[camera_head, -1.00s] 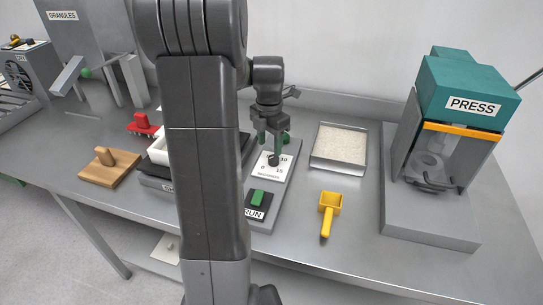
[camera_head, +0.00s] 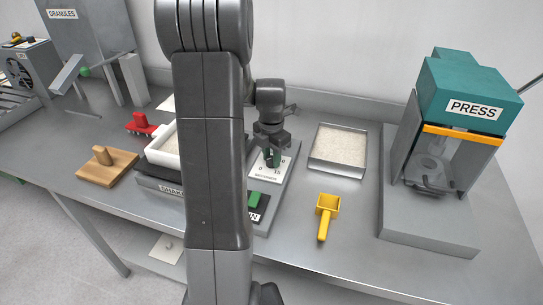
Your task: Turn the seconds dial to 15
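The seconds dial is mostly hidden behind my gripper (camera_head: 271,163), whose dark green fingers reach down to it. The dial's white scale plate (camera_head: 264,176) shows 0 at the left, 15 at the lower right and part of another mark at the right. The pointer cannot be made out. The fingers look to be at or around the knob, but I cannot tell whether they touch it or how far apart they are.
A green RUN button (camera_head: 255,201) sits just in front of the scale plate. The shaker with a white-framed tray (camera_head: 152,157) is to the left, partly behind my arm. A yellow scoop (camera_head: 325,210), a granule tray (camera_head: 338,172) and the press (camera_head: 468,95) stand to the right.

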